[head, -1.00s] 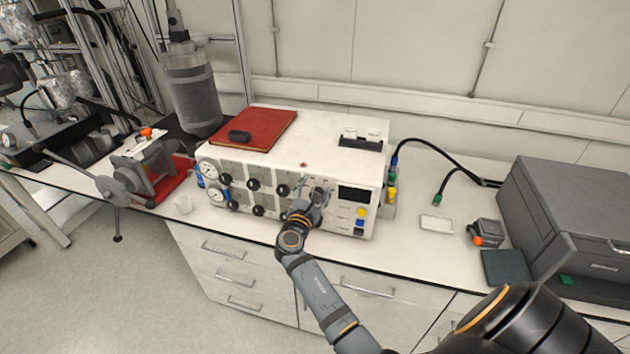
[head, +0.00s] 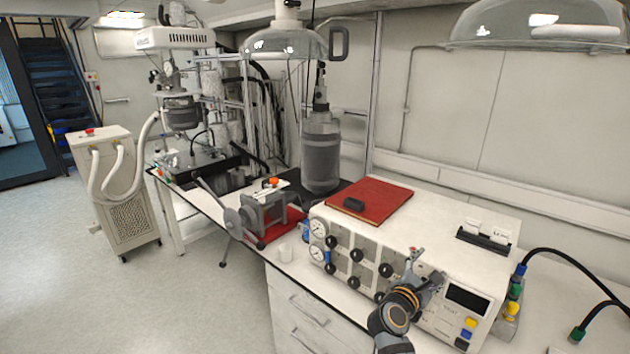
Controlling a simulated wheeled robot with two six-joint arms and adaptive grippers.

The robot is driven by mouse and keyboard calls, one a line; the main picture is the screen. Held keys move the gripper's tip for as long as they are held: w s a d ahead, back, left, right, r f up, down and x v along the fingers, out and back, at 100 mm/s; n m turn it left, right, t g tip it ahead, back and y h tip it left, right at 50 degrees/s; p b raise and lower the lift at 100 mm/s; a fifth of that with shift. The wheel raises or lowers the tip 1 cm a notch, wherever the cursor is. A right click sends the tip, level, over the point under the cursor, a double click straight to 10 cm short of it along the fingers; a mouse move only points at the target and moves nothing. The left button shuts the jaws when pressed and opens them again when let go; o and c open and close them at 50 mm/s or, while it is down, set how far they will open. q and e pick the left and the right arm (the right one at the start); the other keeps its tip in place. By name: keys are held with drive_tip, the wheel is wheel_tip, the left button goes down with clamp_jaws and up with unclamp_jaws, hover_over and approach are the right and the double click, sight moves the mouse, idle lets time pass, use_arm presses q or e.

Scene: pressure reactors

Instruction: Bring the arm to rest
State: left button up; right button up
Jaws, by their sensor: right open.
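My right arm comes in from the bottom right of the head view. Its gripper (head: 428,278) is open at the front panel of the white control box (head: 455,225), close to the black knobs and left of the dark display (head: 467,299). I cannot tell whether its fingers touch the panel. I see nothing held in it. My left gripper and arm are out of view.
A red book (head: 385,196) with a small black object lies on the box. A grey cylinder (head: 321,160) stands behind. Open floor (head: 190,300) is at left.

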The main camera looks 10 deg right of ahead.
drive_tip(key=s+f+m+g+y, duration=0.3)
drive_tip(key=s+f+m, duration=0.4)
drive_tip(key=s+f, duration=0.1)
drive_tip(key=s+a+f+m+g+y, duration=0.2)
drive_tip(key=s+a+f+m+y, duration=0.35)
drive_tip(key=s, duration=0.45)
drive_tip(key=s+a+f+m+g+y, duration=0.35)
drive_tip(key=s+a+m, duration=0.3)
drive_tip(key=s, duration=0.35)
wheel_tip(320, 180, down, 30)
drive_tip(key=s+d+b, duration=0.2)
drive_tip(key=s, duration=0.1)
drive_tip(key=s+d+f+g, duration=0.1)
drive_tip(key=s+f, duration=1.4)
drive_tip(key=s, duration=0.2)
drive_tip(key=shift+s+f+y+b, duration=0.2)
drive_tip(key=shift+y+b, duration=0.1)
drive_tip(key=shift+b, duration=0.05)
drive_tip(key=shift+g, duration=0.25)
drive_tip(key=shift+c, duration=0.2)
